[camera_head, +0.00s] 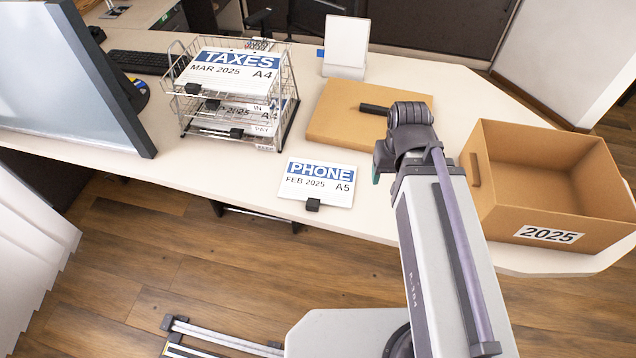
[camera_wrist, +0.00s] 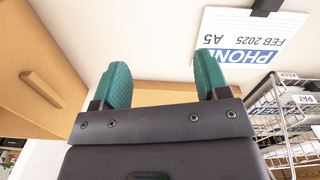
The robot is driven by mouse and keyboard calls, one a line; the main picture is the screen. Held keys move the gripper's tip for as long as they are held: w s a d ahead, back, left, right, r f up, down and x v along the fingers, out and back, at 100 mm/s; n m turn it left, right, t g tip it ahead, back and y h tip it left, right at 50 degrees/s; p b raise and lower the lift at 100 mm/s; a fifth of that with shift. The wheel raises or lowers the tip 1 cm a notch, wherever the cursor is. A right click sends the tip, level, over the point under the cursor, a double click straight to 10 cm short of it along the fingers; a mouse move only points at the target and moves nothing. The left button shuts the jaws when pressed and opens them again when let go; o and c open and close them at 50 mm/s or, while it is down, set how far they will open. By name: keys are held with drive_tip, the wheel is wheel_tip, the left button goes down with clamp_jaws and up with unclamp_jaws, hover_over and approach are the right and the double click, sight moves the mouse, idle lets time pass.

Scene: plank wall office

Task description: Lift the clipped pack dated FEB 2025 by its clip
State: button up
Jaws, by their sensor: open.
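The pack dated FEB 2025 (camera_head: 316,183) lies flat on the desk near its front edge, with a blue PHONE band and the mark A5. Its black clip (camera_head: 312,205) sits on the edge nearest me. In the wrist view the pack (camera_wrist: 250,38) appears upside down at the upper right, with the clip (camera_wrist: 266,6) at the top border. My gripper (camera_wrist: 165,85) shows two green fingers, spread apart with nothing between them. It is apart from the pack, which lies beyond and to the right of the fingers in the wrist view. In the head view my arm hides most of the gripper.
A wire tray rack (camera_head: 187,122) holds other clipped packs, the top one reading TAXES MAR 2025 (camera_head: 225,72). An open cardboard box labelled 2025 (camera_head: 548,235) stands at right. A flat brown box (camera_head: 335,115) and a white stand (camera_head: 346,45) are behind. A monitor (camera_head: 75,70) is at left.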

drive_tip(key=w+a+f+n+b, duration=0.1)
drive_tip(key=a+f+n+b, duration=0.15)
drive_tip(key=a, duration=0.75)
drive_tip(key=m+b, duration=0.2)
hover_over(312, 205)
wheel_tip(312, 205, down, 2)
drive_tip(key=m, duration=0.3)
drive_tip(key=f+b, duration=0.5)
drive_tip(key=shift+w+f+b, duration=0.25)
drive_tip(key=shift+f+b, duration=0.15)
drive_tip(key=f+b, duration=0.5)
drive_tip(key=shift+s+f, duration=0.1)
drive_tip(key=shift+s, duration=0.1)
drive_tip(key=shift+r, duration=0.2)
drive_tip(key=shift+c, duration=0.2)
clamp_jaws()
